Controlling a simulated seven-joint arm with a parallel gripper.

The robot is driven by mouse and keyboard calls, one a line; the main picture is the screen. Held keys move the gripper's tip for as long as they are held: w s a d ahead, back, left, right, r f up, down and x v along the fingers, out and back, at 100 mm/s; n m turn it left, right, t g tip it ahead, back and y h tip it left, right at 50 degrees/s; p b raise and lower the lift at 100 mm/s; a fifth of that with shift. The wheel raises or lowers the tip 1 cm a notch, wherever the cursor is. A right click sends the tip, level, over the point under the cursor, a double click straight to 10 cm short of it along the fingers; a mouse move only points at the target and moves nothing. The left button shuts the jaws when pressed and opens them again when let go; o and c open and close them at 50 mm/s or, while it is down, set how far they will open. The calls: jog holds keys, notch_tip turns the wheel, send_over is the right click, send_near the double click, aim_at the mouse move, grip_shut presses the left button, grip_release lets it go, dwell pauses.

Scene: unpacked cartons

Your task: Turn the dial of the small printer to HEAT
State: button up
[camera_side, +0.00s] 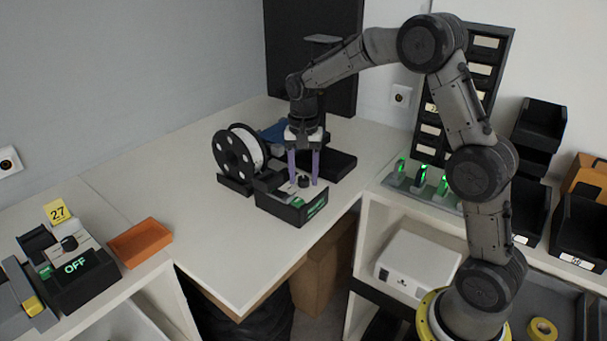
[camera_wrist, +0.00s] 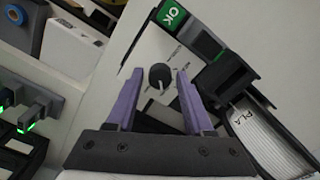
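The small printer (camera_side: 282,209) is a low black box with a light top plate, on the white table's right part. Its black dial (camera_side: 303,181) sits on that plate and shows in the wrist view (camera_wrist: 159,77) with a light pointer line. Small lettering around it is too blurred to read. A green OK display (camera_wrist: 171,14) is on the printer's front. My gripper (camera_side: 303,179) points down over the printer, its two purple fingers apart. In the wrist view the dial appears between the fingertips (camera_wrist: 160,75), with gaps on both sides. I cannot tell whether they reach down around it.
A spool (camera_side: 239,152) stands close behind the printer. A second device (camera_side: 84,276) reading OFF, with its own dial, sits at far left near a yellow 27 tag (camera_side: 57,211) and an orange tray (camera_side: 140,242). The table's front is clear.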

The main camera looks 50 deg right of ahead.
grip_shut()
jog(key=n, duration=0.4)
jog(key=shift+n, duration=0.3)
jog(key=n, duration=0.4)
jog(key=shift+r+n, duration=0.1)
jog(key=shift+n, duration=0.2)
jog(key=n, duration=0.4)
jog(key=shift+n, duration=2.3)
